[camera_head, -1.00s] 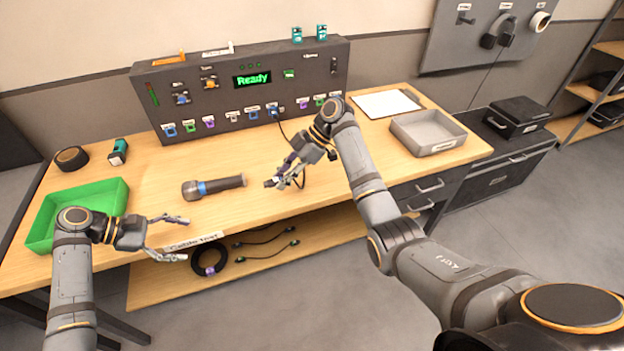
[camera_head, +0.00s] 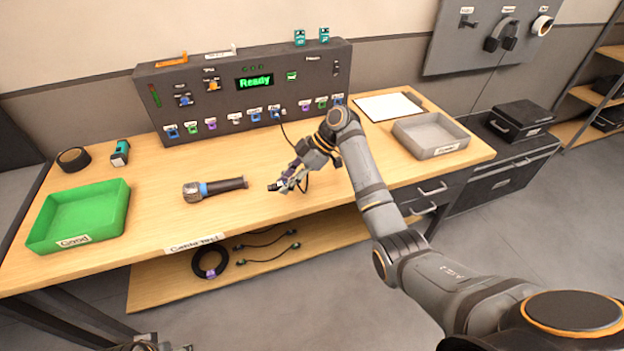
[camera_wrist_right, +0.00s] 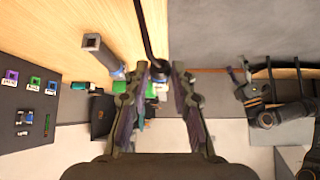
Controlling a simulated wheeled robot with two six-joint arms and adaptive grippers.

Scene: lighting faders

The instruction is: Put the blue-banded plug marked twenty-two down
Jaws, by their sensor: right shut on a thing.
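My right gripper (camera_head: 282,187) is low over the front middle of the bench, shut on a small dark plug (camera_head: 274,188) with a black cable. The cable also runs down between the fingers in the right wrist view (camera_wrist_right: 148,35). The plug's band and number cannot be read, and the fingers hide most of it. I cannot tell whether it touches the bench. Another cable end (camera_head: 277,114) sits in a panel socket. My left gripper (camera_head: 160,346) shows only in part at the bottom edge; its jaws cannot be made out.
A dark microphone (camera_head: 226,186) with a blue band lies left of my right gripper. A green tray (camera_head: 122,212) marked Good stands at left, a grey tray (camera_head: 398,132) at right. The panel (camera_head: 225,90) reads Ready. Coiled cable (camera_head: 199,266) lies on the lower shelf.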

